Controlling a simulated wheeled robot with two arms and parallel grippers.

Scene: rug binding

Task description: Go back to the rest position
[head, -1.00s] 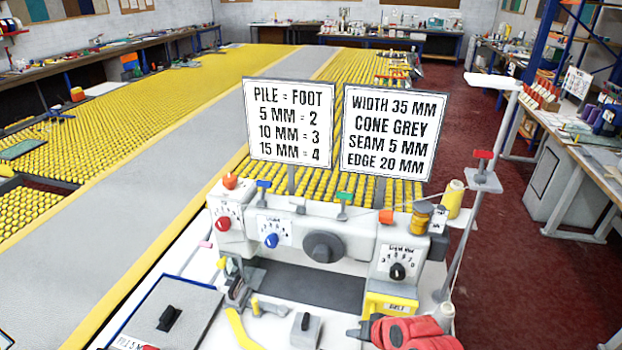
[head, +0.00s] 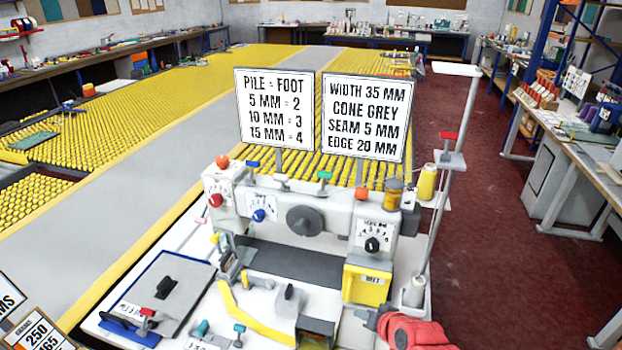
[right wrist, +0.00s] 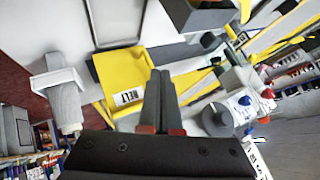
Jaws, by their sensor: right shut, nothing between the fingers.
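My right gripper (head: 366,318) is at the bottom right of the head view, at the end of my red arm, in front of the sewing machine (head: 290,215). In the right wrist view its two dark fingers (right wrist: 160,100) lie together, shut, with nothing between them. A yellow box with a label (head: 366,284) on the machine's right end is just beyond the gripper; it also shows in the right wrist view (right wrist: 118,70). I cannot tell the exact gap between them. My left gripper is not in view.
Two sign boards (head: 281,108) stand above the machine. A thread stand (head: 452,155) rises at its right, with a white cone (head: 414,292) near my right gripper. A grey plate with a black handle (head: 165,290) lies at left. Red floor (head: 490,260) is open at right.

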